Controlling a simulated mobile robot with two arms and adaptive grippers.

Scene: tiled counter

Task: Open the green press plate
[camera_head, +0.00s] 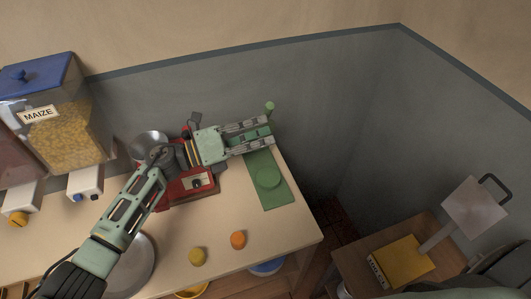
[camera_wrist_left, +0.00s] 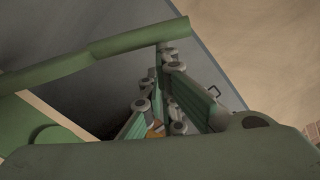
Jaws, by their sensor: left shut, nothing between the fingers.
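The green press stands at the right end of the counter. Its flat green base (camera_head: 279,194) carries a round green disc (camera_head: 268,178), and a green knob (camera_head: 269,106) rises at the back. My left gripper (camera_head: 270,131) is shut and empty, reaching across the back of the press just below the knob. It hides the middle of the press. In the left wrist view a long green bar (camera_wrist_left: 90,58) crosses the upper left, close to the fingertips (camera_wrist_left: 168,55). I cannot tell whether they touch. My right gripper is not in view.
A red device (camera_head: 190,187) sits under my left forearm. A maize dispenser (camera_head: 65,125) stands at left. Yellow (camera_head: 197,256) and orange (camera_head: 238,240) pieces lie near the front edge. A yellow-based device (camera_head: 405,262) with a raised metal plate (camera_head: 476,205) stands on a separate table at right.

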